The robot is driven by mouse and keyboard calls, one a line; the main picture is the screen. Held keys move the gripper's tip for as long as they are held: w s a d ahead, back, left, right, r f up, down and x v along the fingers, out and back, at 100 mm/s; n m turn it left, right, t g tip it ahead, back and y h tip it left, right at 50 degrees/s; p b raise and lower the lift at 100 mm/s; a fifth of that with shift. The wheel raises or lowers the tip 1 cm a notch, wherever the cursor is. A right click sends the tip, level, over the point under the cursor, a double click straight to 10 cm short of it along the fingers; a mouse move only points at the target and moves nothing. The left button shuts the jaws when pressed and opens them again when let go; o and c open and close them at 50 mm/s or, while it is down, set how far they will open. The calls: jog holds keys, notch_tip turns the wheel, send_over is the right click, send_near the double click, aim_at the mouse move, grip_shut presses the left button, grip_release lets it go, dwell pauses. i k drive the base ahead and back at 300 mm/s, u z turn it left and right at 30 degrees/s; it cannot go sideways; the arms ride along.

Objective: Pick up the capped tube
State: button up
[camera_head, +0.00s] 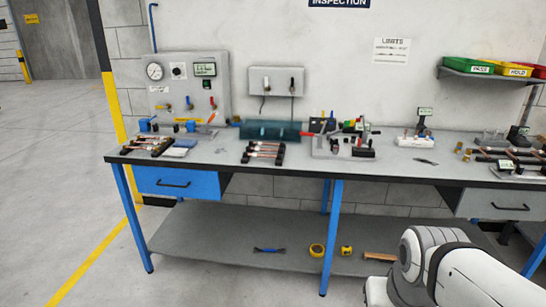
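Copper tubes with dark ends lie on the bench in groups. One group of copper tubes (264,150) rests on black holders near the front edge, left of centre. Another group of tubes (148,143) lies at the left end, and more tubes (500,154) lie at the right end. They are too small to tell which one is capped. My white arm shows at the bottom right, in front of the bench. My gripper is outside the picture.
The long grey workbench (300,165) has blue legs and a lower shelf (215,238). A gauge panel (187,85) stands at the back left. A teal box (270,130) and a fixture (340,143) sit mid-bench. Colored bins (470,66) are on a wall shelf at right.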

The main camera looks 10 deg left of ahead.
aim_at(248, 148)
jog(key=z, duration=0.25)
jog(key=k, duration=0.25)
jog(key=u, duration=1)
jog(key=i, duration=1.7)
jog(key=z, duration=0.25)
